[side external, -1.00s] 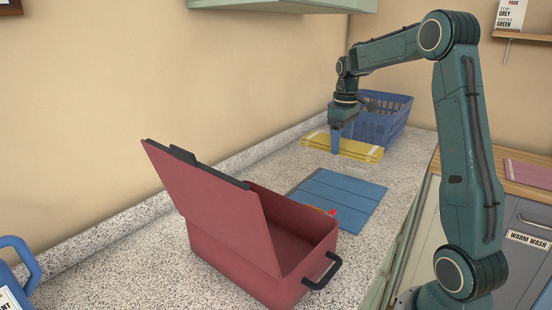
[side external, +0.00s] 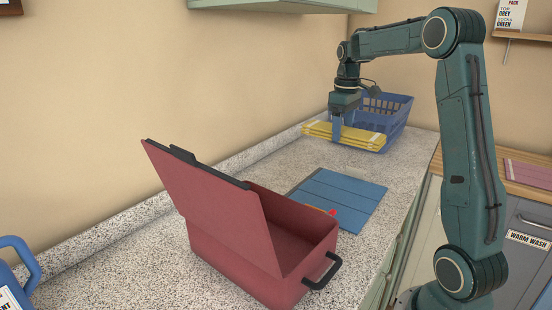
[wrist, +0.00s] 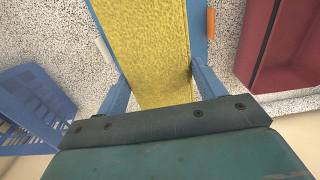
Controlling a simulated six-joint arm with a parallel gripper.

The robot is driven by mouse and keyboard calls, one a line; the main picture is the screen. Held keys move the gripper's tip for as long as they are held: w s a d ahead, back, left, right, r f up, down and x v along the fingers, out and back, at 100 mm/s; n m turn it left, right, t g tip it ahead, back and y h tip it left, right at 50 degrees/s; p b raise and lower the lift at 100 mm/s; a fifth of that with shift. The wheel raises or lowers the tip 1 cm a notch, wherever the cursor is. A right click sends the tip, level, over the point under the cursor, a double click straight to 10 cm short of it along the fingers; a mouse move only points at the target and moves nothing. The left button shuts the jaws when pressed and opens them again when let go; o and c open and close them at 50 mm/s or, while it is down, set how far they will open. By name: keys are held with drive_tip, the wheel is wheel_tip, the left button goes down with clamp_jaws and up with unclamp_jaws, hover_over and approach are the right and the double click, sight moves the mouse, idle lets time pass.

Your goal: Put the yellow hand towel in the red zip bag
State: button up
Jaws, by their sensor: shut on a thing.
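The folded yellow hand towel (side external: 362,137) is between the fingers of my gripper (side external: 337,136), which is shut on it. The towel is held level a little above the counter, in front of the blue basket. In the wrist view the yellow towel (wrist: 150,45) lies between the two blue fingers of my gripper (wrist: 160,85). The red zip bag (side external: 235,258) stands on the counter nearer the side camera, with its lid raised and its top open. Its floor is partly hidden. The red bag (wrist: 257,35) also shows at the upper right of the wrist view.
A blue laundry basket (side external: 396,112) stands behind the towel. A blue jug (side external: 20,265) is at the left edge. The wall runs along the counter.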

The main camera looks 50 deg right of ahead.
drive_tip(key=w+a, duration=0.2)
drive_tip(key=a, duration=1.4)
drive_tip(key=w+a, duration=0.2)
drive_tip(key=a, duration=1.4)
drive_tip(key=shift+m, duration=0.3)
wheel_tip(320, 180, down, 16)
drive_tip(key=shift+w+a+r, duration=0.1)
drive_tip(key=shift+w+r, duration=0.05)
drive_tip(key=shift+r, duration=0.1)
drive_tip(key=shift+f, duration=2.15)
drive_tip(key=o, duration=0.6)
drive_tip(key=shift+f, duration=0.15)
drive_tip(key=o, duration=0.4)
drive_tip(key=shift+o, duration=0.2)
